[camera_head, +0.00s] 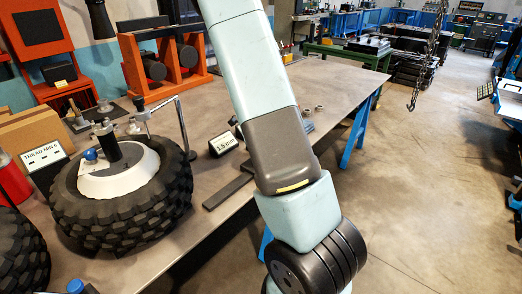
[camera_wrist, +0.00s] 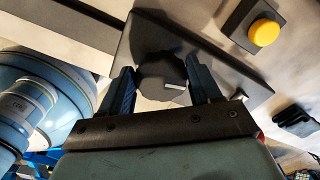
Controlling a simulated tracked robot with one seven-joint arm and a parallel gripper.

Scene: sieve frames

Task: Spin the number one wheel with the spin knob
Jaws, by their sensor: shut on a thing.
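In the wrist view my gripper (camera_wrist: 161,84) has its two fingers on either side of a dark round knob (camera_wrist: 158,72), shut on it. The knob has a small pale pointer mark and sits on a dark plate (camera_wrist: 235,85). In the head view a black knobbly tyre (camera_head: 120,205) with a white hub (camera_head: 120,175) lies flat on the bench. A second tyre (camera_head: 20,255) is partly cut off at the lower left. No wheel number is readable. My gripper and the knob are hidden or outside the head view.
A yellow button (camera_wrist: 264,32) stands beside the plate in the wrist view. In the head view the bench (camera_head: 330,85) holds a small sign (camera_head: 223,142), a dark flat bar (camera_head: 228,191) and an orange roller frame (camera_head: 165,62). The floor (camera_head: 430,200) at right is open.

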